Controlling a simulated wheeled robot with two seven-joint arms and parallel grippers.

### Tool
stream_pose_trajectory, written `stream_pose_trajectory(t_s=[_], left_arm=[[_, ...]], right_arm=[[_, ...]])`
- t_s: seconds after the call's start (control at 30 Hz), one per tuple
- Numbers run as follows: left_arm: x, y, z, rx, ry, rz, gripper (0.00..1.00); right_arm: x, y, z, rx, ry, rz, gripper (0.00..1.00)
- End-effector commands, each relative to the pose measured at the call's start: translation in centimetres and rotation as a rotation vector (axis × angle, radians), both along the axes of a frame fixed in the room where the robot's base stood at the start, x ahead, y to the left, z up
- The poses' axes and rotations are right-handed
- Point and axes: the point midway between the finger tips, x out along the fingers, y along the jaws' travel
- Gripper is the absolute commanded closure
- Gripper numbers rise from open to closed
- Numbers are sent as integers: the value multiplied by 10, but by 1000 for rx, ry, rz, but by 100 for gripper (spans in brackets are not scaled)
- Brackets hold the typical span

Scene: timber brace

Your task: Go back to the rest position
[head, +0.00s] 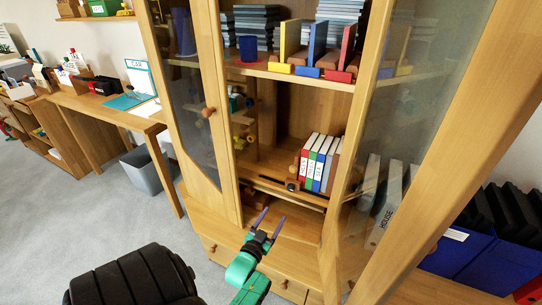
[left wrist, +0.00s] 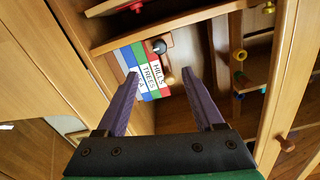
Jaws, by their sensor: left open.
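My left gripper (head: 275,213) is open and empty, in front of the lower part of a wooden cabinet (head: 236,225). In the left wrist view its two purple fingers (left wrist: 160,72) stand wide apart. Between and beyond them are labelled binders (left wrist: 145,68), with nothing between the jaws. In the head view the binders (head: 320,163) stand upright on a cabinet shelf, above and right of the gripper, apart from it. My right gripper is not in view.
Glass-panelled cabinet doors (head: 205,100) and (head: 425,110) flank the shelves. A black ribbed chair-like shape (head: 125,277) is at the bottom left. A desk (head: 100,107) and grey bin (head: 148,170) stand at the left. Blue boxes (head: 500,265) are at the right. Grey floor is clear at the left.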

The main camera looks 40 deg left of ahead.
Motion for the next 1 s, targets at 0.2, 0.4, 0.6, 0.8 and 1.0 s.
stream_pose_trajectory(t_s=[0.2,0.4,0.6,0.8,1.0], left_arm=[[-16,-6,0,1,-2,-1,31],[-15,-6,0,0,-1,-1,31],[-15,-6,0,0,-1,-1,31],[-17,-22,-25,-45,94,-38,31],[-83,-101,-149,-212,598,-195,31]], right_arm=[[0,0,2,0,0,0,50],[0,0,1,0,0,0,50],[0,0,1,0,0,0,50],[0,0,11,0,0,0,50],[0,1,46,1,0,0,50]])
